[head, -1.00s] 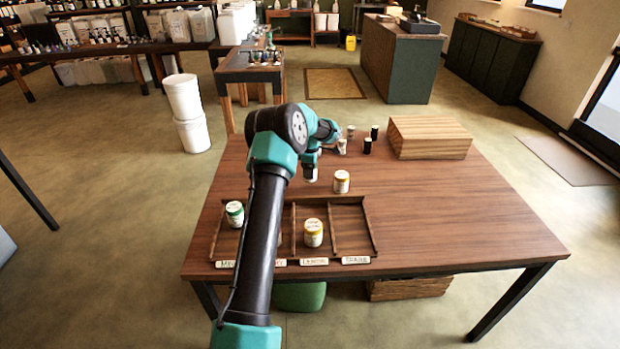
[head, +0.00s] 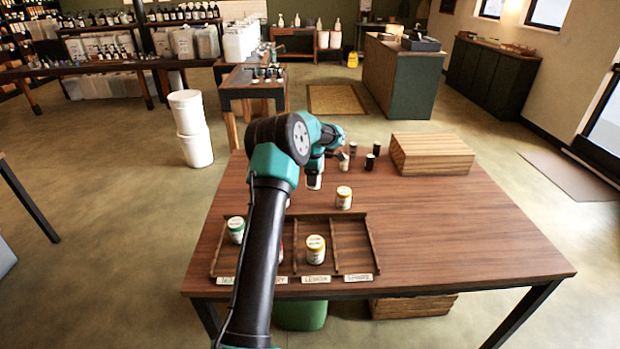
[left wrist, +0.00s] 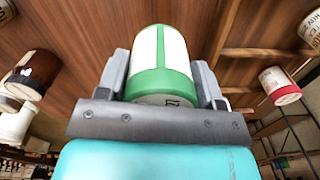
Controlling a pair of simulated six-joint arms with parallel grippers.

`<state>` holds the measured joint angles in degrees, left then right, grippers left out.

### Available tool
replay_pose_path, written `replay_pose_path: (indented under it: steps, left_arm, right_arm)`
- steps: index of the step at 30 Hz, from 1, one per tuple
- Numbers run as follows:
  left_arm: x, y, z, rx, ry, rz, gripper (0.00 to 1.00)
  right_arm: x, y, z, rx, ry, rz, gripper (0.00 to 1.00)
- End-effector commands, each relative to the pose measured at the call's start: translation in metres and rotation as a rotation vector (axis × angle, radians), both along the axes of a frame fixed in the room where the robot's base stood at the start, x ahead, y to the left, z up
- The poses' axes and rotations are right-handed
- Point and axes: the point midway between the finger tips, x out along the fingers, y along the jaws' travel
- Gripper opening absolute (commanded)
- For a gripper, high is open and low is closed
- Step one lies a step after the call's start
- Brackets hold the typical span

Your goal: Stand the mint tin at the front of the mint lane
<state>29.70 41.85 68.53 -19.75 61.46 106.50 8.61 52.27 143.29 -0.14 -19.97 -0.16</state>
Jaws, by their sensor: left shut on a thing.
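My left gripper (head: 314,176) is shut on a white tin with green bands, the mint tin (left wrist: 162,60), which sits between both fingers in the left wrist view. In the head view the held tin (head: 314,183) is over the table behind the lane tray, partly hidden by my arm. The lane's right side is partly hidden by my arm. My right gripper is not in view.
A yellow-banded tin (head: 316,250) stands in the lemon lane. A red-banded tin (left wrist: 280,85) shows in the left wrist view. Several small jars (head: 369,161) and a wooden box (head: 432,154) stand farther back. The table's right side is clear.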

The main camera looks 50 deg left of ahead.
Motion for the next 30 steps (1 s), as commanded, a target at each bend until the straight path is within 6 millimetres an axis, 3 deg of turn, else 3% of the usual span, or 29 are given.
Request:
replay_pose_path:
  steps: [5, 8, 17, 23, 30]
  left_arm:
    - [0.004, -0.036, -0.003, -0.002, 0.000, -0.074, 0.33]
    - [0.006, -0.070, -0.007, -0.002, 0.001, -0.148, 0.33]
    - [-0.013, -0.195, -0.019, -0.002, 0.001, -0.435, 0.33]
    - [-0.046, -0.273, -0.025, -0.001, -0.001, -0.632, 0.33]
    - [-0.103, -0.356, -0.031, -0.003, -0.001, -0.863, 0.33]
  right_arm:
    - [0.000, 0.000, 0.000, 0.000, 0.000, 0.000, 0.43]
    - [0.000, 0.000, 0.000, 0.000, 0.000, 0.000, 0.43]
    - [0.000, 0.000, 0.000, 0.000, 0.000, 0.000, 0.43]
    - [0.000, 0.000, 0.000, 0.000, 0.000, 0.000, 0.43]
    - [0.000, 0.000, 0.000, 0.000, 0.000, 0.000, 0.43]
